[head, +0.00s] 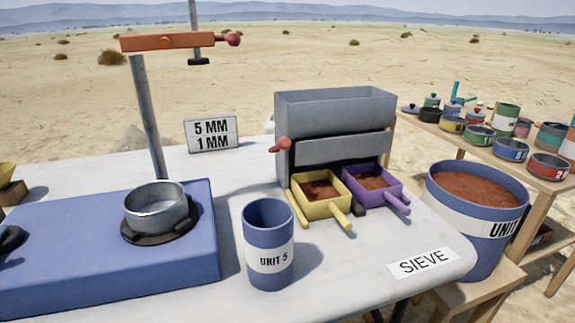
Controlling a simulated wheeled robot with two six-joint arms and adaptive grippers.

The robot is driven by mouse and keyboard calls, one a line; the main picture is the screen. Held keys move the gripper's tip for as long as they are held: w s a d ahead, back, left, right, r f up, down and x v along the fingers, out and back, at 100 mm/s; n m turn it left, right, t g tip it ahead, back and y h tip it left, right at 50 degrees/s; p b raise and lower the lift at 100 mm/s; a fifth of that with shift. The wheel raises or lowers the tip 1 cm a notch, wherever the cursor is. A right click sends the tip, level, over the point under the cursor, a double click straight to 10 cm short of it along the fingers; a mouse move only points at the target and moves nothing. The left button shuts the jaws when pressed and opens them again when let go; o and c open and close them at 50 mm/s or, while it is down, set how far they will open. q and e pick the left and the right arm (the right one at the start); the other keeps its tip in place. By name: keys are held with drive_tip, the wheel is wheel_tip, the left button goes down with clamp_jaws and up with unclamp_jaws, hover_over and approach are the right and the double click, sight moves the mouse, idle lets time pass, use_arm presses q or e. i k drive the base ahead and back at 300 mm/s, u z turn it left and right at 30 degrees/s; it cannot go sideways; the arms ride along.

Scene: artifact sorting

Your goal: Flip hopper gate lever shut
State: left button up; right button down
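The grey hopper (335,110) stands on the right half of the white table. Its gate lever shows as a red knob (280,145) at the hopper's left side, sticking out to the left; most of its arm is hidden. Below the hopper's front, a yellow pan (326,212) and a purple pan (385,200) sit side by side, each holding reddish-brown soil. Whether the gate is open cannot be seen. Neither of my grippers is in view.
A blue UNIT 5 cup (268,262) stands in front of the hopper. A blue base (110,270) with a metal pan (157,207) and an orange-armed post (148,115) is at left. A soil-filled bucket (470,240) stands at right.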

sight(285, 143)
drive_tip(key=u, duration=0.85)
drive_tip(key=k, duration=0.65)
drive_tip(key=u, duration=0.3)
